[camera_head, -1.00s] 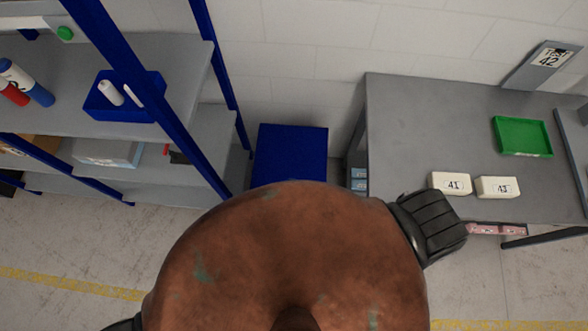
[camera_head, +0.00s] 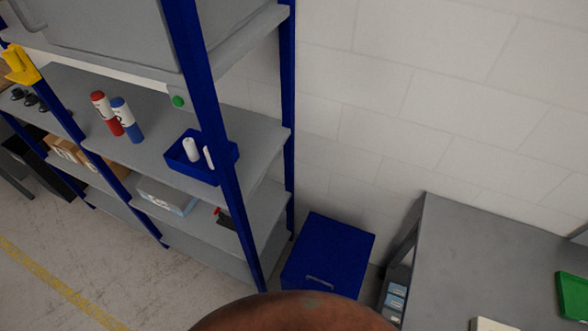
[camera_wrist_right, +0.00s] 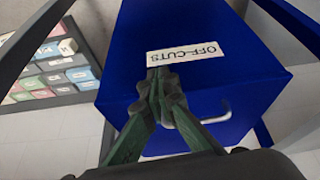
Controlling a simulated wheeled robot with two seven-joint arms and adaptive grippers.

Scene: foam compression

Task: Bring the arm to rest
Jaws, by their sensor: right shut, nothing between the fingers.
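My right gripper (camera_wrist_right: 158,88) shows in the right wrist view with its fingertips together and nothing between them. It is in front of a blue box (camera_wrist_right: 255,75) with a white label reading "OFF-CUTS" (camera_wrist_right: 185,54) and a light handle. I cannot tell whether the fingertips touch the box. The same blue box (camera_head: 330,258) stands on the floor between the shelf rack and the grey table in the head view. Neither gripper shows in the head view. A brown rounded shape (camera_head: 290,312), apparently part of my own body, covers the bottom middle.
A blue-framed rack (camera_head: 217,150) on the left holds a blue tray (camera_head: 177,164) and red (camera_head: 106,113) and blue (camera_head: 127,119) cylinders. A grey table (camera_head: 455,255) on the right carries a green tray (camera_head: 574,297). Floor at lower left (camera_head: 75,245) is clear.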

